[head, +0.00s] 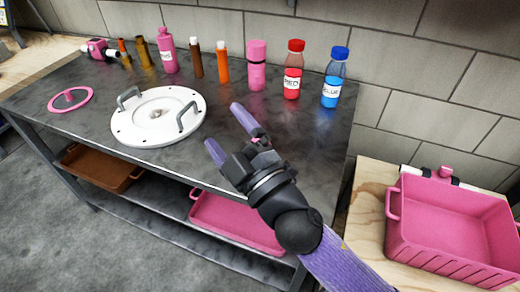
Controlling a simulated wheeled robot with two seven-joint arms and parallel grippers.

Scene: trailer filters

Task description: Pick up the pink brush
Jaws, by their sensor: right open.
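No object is plainly recognisable as a brush. Nothing shows between the fingertips. A pink cylinder (257,66) stands upright at the back of the table, apart from the gripper. My left gripper is not in view.
A pink bottle (167,52), thin brown and orange tubes, a red bottle (292,72) and a blue bottle (333,80) line the back. A white round lid (155,118) with handles and a pink ring (70,100) lie left. A pink crate (450,225) stands right.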

